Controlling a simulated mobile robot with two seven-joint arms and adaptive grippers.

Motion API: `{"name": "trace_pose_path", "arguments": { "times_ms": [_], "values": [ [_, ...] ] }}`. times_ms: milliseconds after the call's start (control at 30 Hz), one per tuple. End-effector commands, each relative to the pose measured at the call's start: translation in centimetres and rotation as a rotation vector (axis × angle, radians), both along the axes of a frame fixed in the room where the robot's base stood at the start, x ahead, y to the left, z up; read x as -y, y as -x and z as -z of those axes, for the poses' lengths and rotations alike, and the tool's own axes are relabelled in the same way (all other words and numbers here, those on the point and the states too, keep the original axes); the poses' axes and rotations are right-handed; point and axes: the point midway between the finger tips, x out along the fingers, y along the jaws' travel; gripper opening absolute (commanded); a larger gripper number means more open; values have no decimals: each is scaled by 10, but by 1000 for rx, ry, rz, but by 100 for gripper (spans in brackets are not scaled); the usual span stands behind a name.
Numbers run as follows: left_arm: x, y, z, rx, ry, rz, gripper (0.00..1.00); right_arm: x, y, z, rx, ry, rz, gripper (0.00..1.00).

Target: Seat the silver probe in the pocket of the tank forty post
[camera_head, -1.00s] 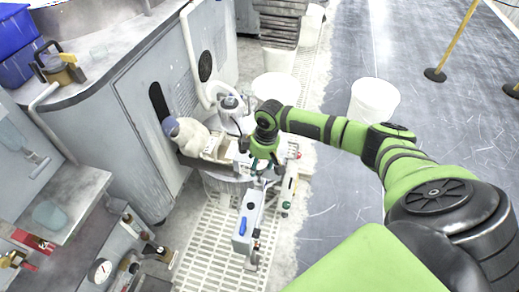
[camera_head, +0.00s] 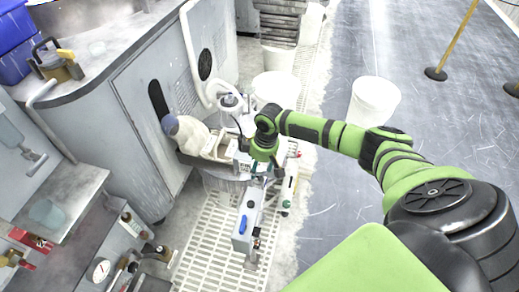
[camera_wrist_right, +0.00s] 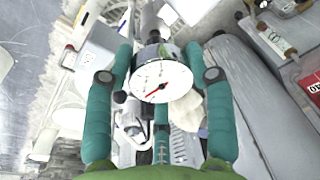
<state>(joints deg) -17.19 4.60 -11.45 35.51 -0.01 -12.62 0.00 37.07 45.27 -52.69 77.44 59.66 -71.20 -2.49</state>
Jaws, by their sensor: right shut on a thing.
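My right gripper (camera_head: 262,170) is over the cluttered cart beside the grey cabinet, and its fingers point down. In the right wrist view, its teal fingers (camera_wrist_right: 160,58) are closed around a silver thing with a round white dial and red needle (camera_wrist_right: 160,82), which I take to be the silver probe. A silver cylinder (camera_wrist_right: 153,22) shows beyond the dial; I cannot tell whether it belongs to the same piece. I cannot make out the tank forty post or its pocket, and no label is readable. My left gripper is out of view.
White buckets (camera_head: 373,101) stand behind and to the right.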

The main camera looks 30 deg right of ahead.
Motion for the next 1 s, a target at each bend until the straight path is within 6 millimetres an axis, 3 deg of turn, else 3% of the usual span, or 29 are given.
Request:
{"name": "trace_pose_path", "arguments": {
  "times_ms": [967, 1000],
  "values": [
    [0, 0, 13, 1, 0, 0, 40, -1, 0, 25, 0, -1, 0, 20],
    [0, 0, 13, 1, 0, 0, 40, -1, 0, 24, 0, -1, 0, 71]
  ]
}}
